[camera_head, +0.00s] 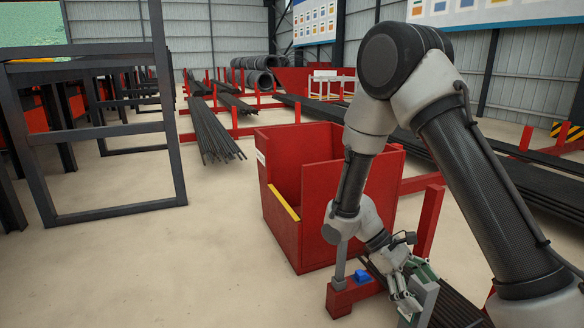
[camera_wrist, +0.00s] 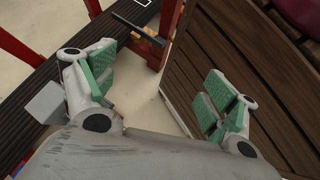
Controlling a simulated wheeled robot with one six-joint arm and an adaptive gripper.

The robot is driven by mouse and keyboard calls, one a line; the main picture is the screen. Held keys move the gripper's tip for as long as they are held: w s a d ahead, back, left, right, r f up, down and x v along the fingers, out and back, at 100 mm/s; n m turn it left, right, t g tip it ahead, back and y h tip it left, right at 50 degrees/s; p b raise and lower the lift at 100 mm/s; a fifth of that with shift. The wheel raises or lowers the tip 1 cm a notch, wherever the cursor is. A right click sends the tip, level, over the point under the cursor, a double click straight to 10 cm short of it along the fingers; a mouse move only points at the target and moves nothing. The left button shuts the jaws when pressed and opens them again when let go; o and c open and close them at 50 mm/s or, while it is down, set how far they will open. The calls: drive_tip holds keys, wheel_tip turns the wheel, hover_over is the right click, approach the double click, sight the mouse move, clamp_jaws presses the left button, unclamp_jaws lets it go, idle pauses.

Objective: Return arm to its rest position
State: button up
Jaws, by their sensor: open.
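My arm (camera_head: 440,130) reaches down from the right side of the head view, bent at the elbow. My gripper (camera_head: 412,284) hangs low near the bottom right, close to a short red post with a blue piece (camera_head: 362,276) on it. In the wrist view my gripper (camera_wrist: 160,88) has its two green-padded fingers spread wide apart. Part of the area behind the gripper in the head view is hidden by the arm.
A red open-topped bin (camera_head: 330,238) stands just left of my arm. Dark bars (camera_head: 535,195) lie on red supports at right. A slatted wooden panel (camera_wrist: 255,60) is close to the right finger. A dark frame (camera_head: 117,212) stands at left; floor between is clear.

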drive_tip(key=s+d+r+m+t+y, duration=0.2)
drive_tip(key=s+r+m+t, duration=0.1)
drive_tip(key=r, duration=0.6)
drive_tip(key=s+d+r+m+t+y, duration=0.2)
drive_tip(key=s+r+t+y, duration=0.1)
drive_tip(key=r, duration=0.5)
drive_tip(key=s+d+r+m+t+y, duration=0.2)
drive_tip(key=s+r+m+t+y, duration=0.1)
drive_tip(key=r, duration=0.6)
drive_tip(key=shift+s+r+m+t, duration=0.3)
drive_tip(key=shift+s+t, duration=0.6)
drive_tip(key=shift+s, duration=0.15)
drive_tip(key=shift+d, duration=0.1)
idle(0.5)
